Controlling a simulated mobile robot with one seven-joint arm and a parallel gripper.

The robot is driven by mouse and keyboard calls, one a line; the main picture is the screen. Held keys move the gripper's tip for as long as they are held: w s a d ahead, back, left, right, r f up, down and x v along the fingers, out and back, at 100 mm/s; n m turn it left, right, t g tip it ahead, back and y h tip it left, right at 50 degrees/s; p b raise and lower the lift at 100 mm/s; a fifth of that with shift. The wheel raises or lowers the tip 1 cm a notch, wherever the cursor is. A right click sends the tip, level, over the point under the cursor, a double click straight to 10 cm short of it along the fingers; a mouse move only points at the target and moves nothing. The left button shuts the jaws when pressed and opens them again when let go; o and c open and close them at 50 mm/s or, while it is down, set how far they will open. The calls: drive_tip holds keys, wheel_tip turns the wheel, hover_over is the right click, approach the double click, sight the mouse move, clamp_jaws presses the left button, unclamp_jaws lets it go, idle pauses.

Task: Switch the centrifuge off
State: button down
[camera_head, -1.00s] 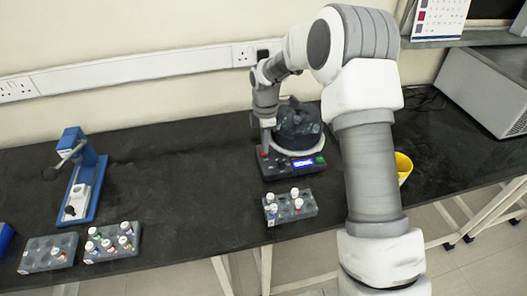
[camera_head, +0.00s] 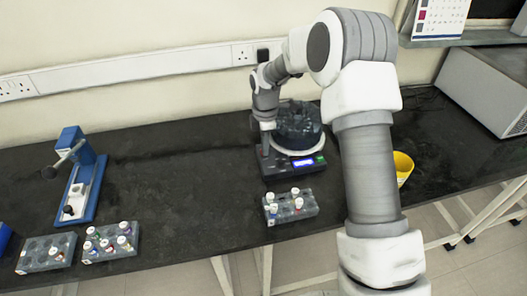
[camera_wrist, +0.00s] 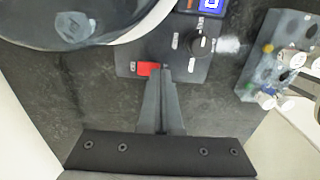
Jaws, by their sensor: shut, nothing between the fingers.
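The centrifuge (camera_head: 298,128) stands on the black bench with its dark, rounded top over a white ring. Its front panel has a lit blue display (camera_head: 303,162), which also shows at the top edge of the wrist view (camera_wrist: 211,5). In the wrist view, a red switch (camera_wrist: 147,69) sits on the panel left of a black knob (camera_wrist: 201,46). My gripper (camera_wrist: 161,74) is shut and empty, its fingertips right at the red switch and covering part of its right side. I cannot tell whether they touch it. In the head view my gripper (camera_head: 266,146) is at the panel's left end.
A rack with vials (camera_head: 290,208) stands close in front of the centrifuge. A yellow container (camera_head: 403,167) is to the right, behind my arm. Two more racks and a blue device (camera_head: 82,180) stand at the left. The bench between is clear.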

drive_tip(key=shift+f, duration=0.4)
drive_tip(key=shift+r, duration=0.15)
drive_tip(key=shift+r+p, duration=1.65)
drive_tip(key=shift+r, duration=0.7)
drive_tip(key=shift+r, duration=0.1)
drive_tip(key=s+d+r+m+t, duration=0.1)
drive_tip(key=s+d+r+m, duration=0.2)
drive_tip(key=r, duration=0.4)
drive_tip(key=s+d+r+m+t, duration=0.1)
drive_tip(key=s+d+r+m, duration=0.15)
drive_tip(key=s+r, duration=0.3)
drive_tip(key=s+d+r+m+t, duration=0.1)
drive_tip(key=s+r+m, duration=0.3)
drive_tip(key=r, duration=0.4)
drive_tip(key=s+d+r+m+t+p, duration=0.1)
drive_tip(key=s+d+r+m, duration=0.1)
drive_tip(key=s+m, duration=0.3)
drive_tip(key=s+d+r+m+t, duration=0.1)
drive_tip(key=s+m, duration=0.4)
drive_tip(key=s, duration=0.8)
drive_tip(key=shift+s+d+r+m+t+p, duration=0.3)
drive_tip(key=shift+s+d+r+m+p, duration=0.1)
drive_tip(key=shift+d+r, duration=0.4)
